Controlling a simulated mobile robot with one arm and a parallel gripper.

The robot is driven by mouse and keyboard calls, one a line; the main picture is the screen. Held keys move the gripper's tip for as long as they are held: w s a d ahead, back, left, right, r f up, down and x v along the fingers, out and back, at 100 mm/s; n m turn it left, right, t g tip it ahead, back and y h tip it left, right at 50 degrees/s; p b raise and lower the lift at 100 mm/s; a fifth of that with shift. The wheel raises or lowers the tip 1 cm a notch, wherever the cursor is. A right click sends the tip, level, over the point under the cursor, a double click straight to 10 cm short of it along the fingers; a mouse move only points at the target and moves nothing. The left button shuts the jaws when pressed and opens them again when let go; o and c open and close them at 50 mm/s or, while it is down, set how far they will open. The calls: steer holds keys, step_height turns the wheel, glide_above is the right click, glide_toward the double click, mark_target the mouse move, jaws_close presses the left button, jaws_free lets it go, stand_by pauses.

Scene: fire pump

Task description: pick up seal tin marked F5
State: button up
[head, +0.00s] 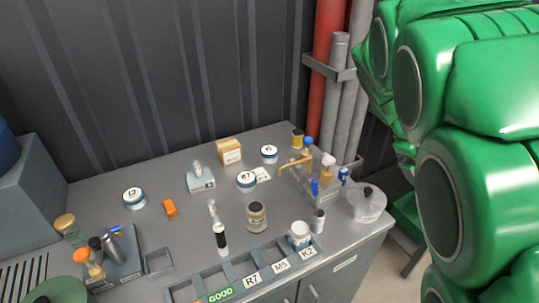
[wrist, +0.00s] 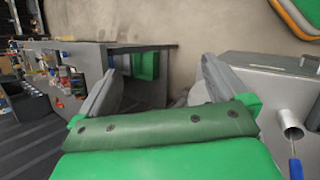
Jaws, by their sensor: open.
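Three low round tins with white labelled lids and dark blue sides stand on the grey workbench (head: 95,215) in the head view. The back tin (head: 269,153) has a small mark that seems to end in 5; I cannot read its letter surely. A second tin (head: 246,180) seems to end in 7, and a third tin (head: 134,197) stands at the left with an unclear mark. My gripper (wrist: 158,70) is open and empty in the wrist view, away from the bench, which shows at the left. My gripper's fingers are not visible in the head view.
A rack of bottles (head: 322,183) is at the right. A labelled compartment tray (head: 245,272) lies along the front. Pipes (head: 327,70) rise behind.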

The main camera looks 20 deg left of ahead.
steer(key=w+a+f+n+t+h, duration=0.1)
steer(key=w+a+n+t+h, duration=0.15)
steer(key=w+a+n, duration=0.6)
steer(key=n+t+y, duration=0.2)
steer(key=n+t, duration=0.5)
steer(key=n, duration=0.3)
glide_above(266, 152)
steer(key=w, duration=0.1)
steer(key=f, duration=1.4)
steer(key=shift+d+f, duration=0.35)
steer(key=shift+s+a+f+n+y, duration=0.2)
steer(key=shift+a+f+n+y, duration=0.05)
steer(key=shift+f, duration=2.55)
step_height(266, 152, down, 2)
steer(key=shift+f, duration=0.1)
steer(key=shift+x, duration=1.1)
steer(key=shift+w+d+f, duration=0.1)
steer(key=shift+w+d, duration=0.1)
steer(key=shift+w, duration=0.15)
